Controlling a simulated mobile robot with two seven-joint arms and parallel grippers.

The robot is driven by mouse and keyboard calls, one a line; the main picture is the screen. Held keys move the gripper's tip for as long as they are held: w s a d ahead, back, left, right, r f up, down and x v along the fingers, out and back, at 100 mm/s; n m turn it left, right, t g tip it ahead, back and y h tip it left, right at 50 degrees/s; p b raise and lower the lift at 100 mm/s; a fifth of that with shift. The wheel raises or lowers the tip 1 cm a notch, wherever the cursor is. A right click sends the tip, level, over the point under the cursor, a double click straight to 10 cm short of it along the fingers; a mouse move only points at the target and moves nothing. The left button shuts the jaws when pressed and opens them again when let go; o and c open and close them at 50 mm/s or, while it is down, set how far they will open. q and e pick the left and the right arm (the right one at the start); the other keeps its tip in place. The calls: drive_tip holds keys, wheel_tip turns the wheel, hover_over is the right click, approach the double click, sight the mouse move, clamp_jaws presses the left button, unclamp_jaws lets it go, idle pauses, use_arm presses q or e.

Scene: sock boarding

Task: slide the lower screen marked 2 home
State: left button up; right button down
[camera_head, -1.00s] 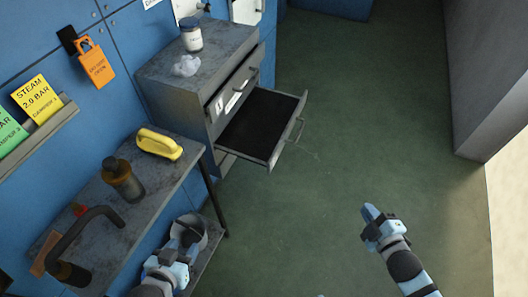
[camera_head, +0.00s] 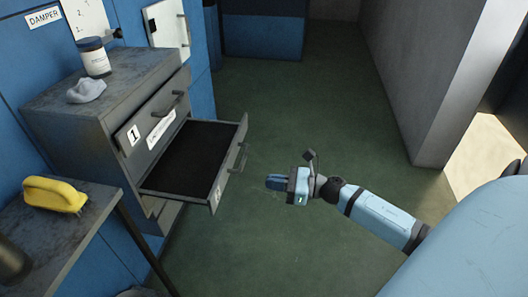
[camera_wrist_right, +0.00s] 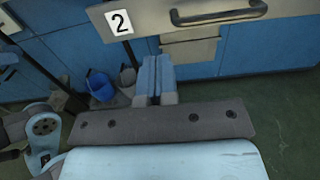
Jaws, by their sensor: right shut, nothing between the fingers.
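The lower screen (camera_head: 190,160) is a pulled-out drawer with a dark bed, sticking out of the grey cabinet (camera_head: 85,115). Its front carries a handle and a small label; in the right wrist view the front (camera_wrist_right: 190,17) shows a white label marked 2 and a dark bar handle (camera_wrist_right: 220,12). My right gripper (camera_head: 275,182) is to the right of the drawer front, apart from it, with its fingers shut and empty. In the right wrist view its blue fingers (camera_wrist_right: 155,75) show below the drawer front. My left gripper is out of view.
The upper drawer marked 1 (camera_head: 140,130) is closed above. A jar (camera_head: 94,58) and a crumpled grey-white lump (camera_head: 86,90) stand on the cabinet. Green floor is clear around my right gripper.

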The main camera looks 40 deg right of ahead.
sight(167, 169)
drive_tip(key=x, duration=1.1)
drive_tip(key=shift+w+a, duration=0.1)
drive_tip(key=shift+w, duration=0.05)
drive_tip(key=shift+w+a, duration=0.1)
drive_tip(key=shift+w, duration=0.05)
drive_tip(key=b+x, duration=0.1)
drive_tip(key=x, duration=1.4)
drive_tip(key=shift+w+a+b, duration=0.2)
drive_tip(key=shift+w+b, duration=0.15)
drive_tip(key=x, duration=0.3)
drive_tip(key=shift+w+a+b, duration=0.3)
drive_tip(key=shift+b, duration=0.05)
drive_tip(key=shift+w+a, duration=0.15)
drive_tip(key=shift+w, duration=0.05)
drive_tip(key=shift+r, duration=0.1)
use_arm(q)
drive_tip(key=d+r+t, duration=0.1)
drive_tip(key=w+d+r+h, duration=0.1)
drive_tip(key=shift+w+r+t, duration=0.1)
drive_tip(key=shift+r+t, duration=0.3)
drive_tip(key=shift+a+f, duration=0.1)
use_arm(e)
drive_tip(key=shift+w+r, duration=0.1)
drive_tip(key=shift+r, duration=0.1)
